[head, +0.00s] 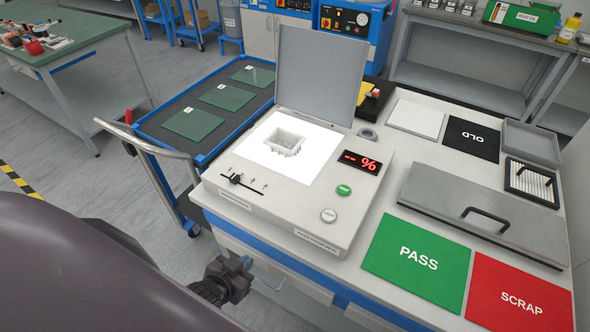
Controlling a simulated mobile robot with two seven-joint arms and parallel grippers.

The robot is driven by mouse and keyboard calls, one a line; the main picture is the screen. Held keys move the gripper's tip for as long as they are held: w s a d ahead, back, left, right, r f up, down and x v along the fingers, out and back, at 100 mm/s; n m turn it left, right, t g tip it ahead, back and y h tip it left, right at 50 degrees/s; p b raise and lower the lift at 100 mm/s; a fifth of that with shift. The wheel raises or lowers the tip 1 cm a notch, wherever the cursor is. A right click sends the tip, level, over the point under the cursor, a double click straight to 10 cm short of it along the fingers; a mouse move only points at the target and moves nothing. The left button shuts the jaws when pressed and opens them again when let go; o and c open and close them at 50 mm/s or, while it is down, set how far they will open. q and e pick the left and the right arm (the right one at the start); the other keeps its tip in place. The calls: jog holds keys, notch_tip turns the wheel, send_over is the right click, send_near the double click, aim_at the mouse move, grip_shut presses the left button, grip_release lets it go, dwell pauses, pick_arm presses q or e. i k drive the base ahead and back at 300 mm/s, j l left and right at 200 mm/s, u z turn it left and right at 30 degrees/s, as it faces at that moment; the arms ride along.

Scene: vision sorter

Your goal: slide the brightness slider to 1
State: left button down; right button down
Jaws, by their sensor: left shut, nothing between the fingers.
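The brightness slider (236,179) is a small black knob in a slot on the front left of a white inspection box (318,238). The knob stands left of the slot's middle; its scale marks are too small to read. The box's lit panel holds a pale, open, toothed-looking part (285,142). My left gripper (245,265) is shut and empty, low in front of the bench edge, below and apart from the slider. My right gripper is not in view.
The box's grey lid (320,70) stands open behind the panel. A green button (344,190) and a white button (328,215) sit right of the slider. A trolley handle (150,138) rises at left. Green PASS (400,275) and red SCRAP (500,312) mats lie at right.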

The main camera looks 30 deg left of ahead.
aim_at(234, 178)
jog(key=k+j+u, duration=0.15)
jog(key=k+u, duration=0.15)
jog(key=u, duration=0.15)
jog(key=i+j+u, duration=0.2)
jog(key=j+u, duration=0.3)
jog(key=l, duration=0.1)
